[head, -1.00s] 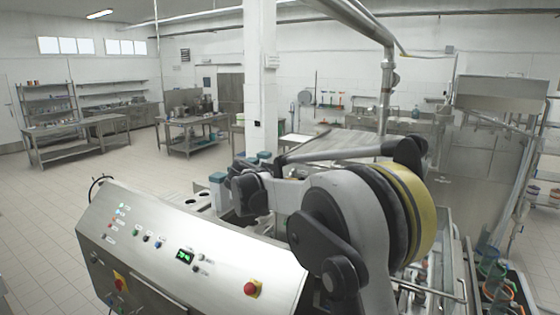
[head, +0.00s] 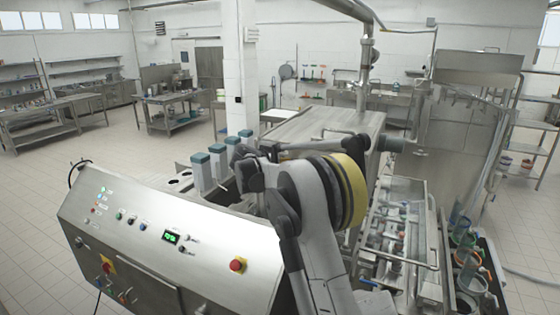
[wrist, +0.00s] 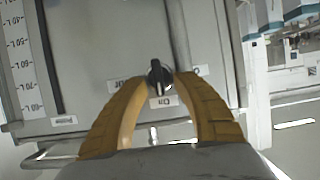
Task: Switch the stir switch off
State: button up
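In the wrist view a black rotary switch (wrist: 158,76) sits on a grey metal panel (wrist: 95,60). Its handle lies roughly up and down in the picture. An upside-down label that seems to read "On" (wrist: 163,101) is just below it, and partly covered labels lie to either side. My gripper's (wrist: 161,78) two yellow fingers reach up on both sides of the switch, tips close to it. Whether they touch it is unclear. In the head view my gripper is hidden behind my arm.
A sloped control panel (head: 150,275) with buttons and a red emergency knob (head: 237,265) stands in front. Blue-topped containers (head: 201,172) stand behind it. A metal trough with bottles (head: 392,225) and a dark crate (head: 488,290) are at the right. Floor at the left is clear.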

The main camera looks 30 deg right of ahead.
grip_shut()
jog(key=shift+a, duration=0.1)
jog(key=shift+b, duration=0.35)
jog(key=shift+w+a+f+n+g+h+b, duration=0.1)
jog(key=shift+n+g+h+b, duration=0.2)
jog(key=shift+n+b, duration=0.3)
jog(key=shift+w+f+n+g+h+b, duration=0.1)
jog(key=shift+n+g+h+b, duration=0.15)
jog(key=shift+n+b, duration=0.35)
jog(key=shift+w+a+f+n+g+h+b, duration=0.1)
jog(key=shift+n+g+h+b, duration=0.3)
jog(key=shift+n+h+b, duration=1.1)
jog(key=shift+w+a+f+n+g+h+b, duration=0.15)
jog(key=shift+n+g+h+b, duration=0.3)
jog(key=shift+n+b, duration=1.15)
jog(key=shift+d+f+n+g+h+b, duration=0.1)
jog(key=shift+n+g+h+b, duration=0.55)
jog(key=shift+n, duration=1.75)
jog(key=shift+t+h, duration=0.25)
jog(key=shift+t, duration=0.2)
